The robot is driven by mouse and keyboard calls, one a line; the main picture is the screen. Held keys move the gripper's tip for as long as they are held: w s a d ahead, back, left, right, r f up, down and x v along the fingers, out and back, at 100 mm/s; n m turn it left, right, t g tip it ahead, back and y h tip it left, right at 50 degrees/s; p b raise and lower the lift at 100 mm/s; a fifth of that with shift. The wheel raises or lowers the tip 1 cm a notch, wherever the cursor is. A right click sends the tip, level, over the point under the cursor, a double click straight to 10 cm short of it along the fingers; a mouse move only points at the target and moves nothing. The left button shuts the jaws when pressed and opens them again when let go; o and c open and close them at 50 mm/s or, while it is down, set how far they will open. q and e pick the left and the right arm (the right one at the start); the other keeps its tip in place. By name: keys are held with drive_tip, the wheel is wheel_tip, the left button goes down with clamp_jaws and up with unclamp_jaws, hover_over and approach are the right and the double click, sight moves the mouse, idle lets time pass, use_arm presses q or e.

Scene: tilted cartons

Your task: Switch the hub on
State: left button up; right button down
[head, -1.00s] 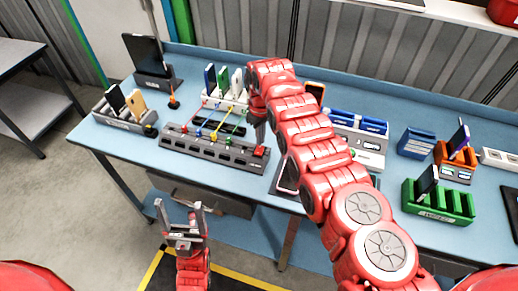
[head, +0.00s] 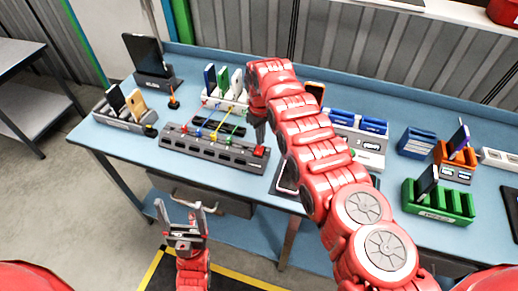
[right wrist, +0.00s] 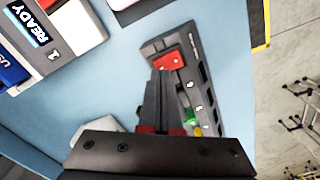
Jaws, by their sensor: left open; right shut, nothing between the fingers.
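The hub (head: 215,149) is a long dark grey strip with a row of slots, lying on the blue bench with coloured plugs and cables along its back. Its red switch (head: 259,151) is at the right end; it also shows in the right wrist view (right wrist: 168,62). My right gripper (head: 261,140) is shut and empty, pointing down close to the switch. In the right wrist view its fingertips (right wrist: 165,74) appear just beside the switch; I cannot tell whether they touch. My left gripper (head: 181,210) is open and empty, low in front of the bench.
A white rack (head: 226,102) with upright devices stands behind the hub. A grey holder (head: 124,120) with phones is at left, and a dark tablet stand (head: 152,66) behind it. A green rack (head: 438,207) is at right. A box reading READY (right wrist: 28,24) shows in the wrist view.

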drive_tip(key=shift+f+b, duration=1)
drive_tip(key=shift+f, duration=0.1)
idle(0.4)
drive_tip(key=shift+s+r, duration=0.1)
drive_tip(key=shift+r+p, duration=0.95)
drive_tip(key=shift+r, duration=0.25)
wheel_tip(320, 180, up, 2)
drive_tip(key=shift+r+p, duration=0.15)
drive_tip(key=shift+p, duration=0.2)
drive_tip(key=shift+r, duration=1.1)
